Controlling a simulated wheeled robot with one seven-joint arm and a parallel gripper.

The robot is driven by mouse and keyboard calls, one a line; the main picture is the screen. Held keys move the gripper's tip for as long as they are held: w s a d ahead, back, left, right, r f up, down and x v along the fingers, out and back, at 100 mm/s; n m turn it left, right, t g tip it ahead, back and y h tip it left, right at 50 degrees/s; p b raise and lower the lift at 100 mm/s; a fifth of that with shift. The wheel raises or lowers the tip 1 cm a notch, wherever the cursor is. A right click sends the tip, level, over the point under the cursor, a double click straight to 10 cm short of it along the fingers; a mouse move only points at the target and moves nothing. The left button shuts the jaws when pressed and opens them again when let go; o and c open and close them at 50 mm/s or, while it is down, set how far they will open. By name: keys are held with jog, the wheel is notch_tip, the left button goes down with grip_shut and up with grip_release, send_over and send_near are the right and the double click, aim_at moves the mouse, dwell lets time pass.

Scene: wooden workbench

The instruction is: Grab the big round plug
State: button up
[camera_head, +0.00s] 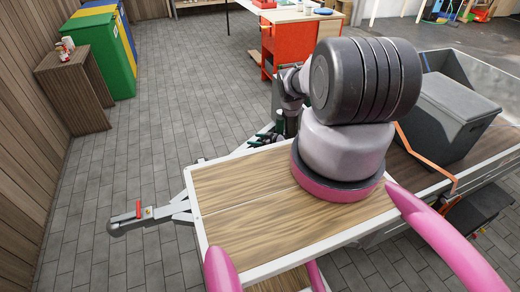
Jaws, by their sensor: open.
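My arm rises over the wooden deck (245,215) of a trailer, and its thick dark links fill the right middle of the view. My gripper (279,127) shows small and partly hidden at the far end of the arm, beyond the deck's back edge. It is open, and I see nothing clearly held in it. Small dark and green parts (262,139) lie close by it, too small to tell what they are. I cannot make out a big round plug; it may be among these parts or hidden behind my arm.
The trailer's tow coupling (138,215), with a red handle, sticks out to the left. A grey lidded box (447,115) stands on the right. An orange workbench (290,38), colored bins (103,52) and a wooden cabinet (72,90) stand farther back. The paved floor (180,90) between is clear.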

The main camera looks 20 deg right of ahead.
jog(key=shift+w, duration=0.1)
grip_shut()
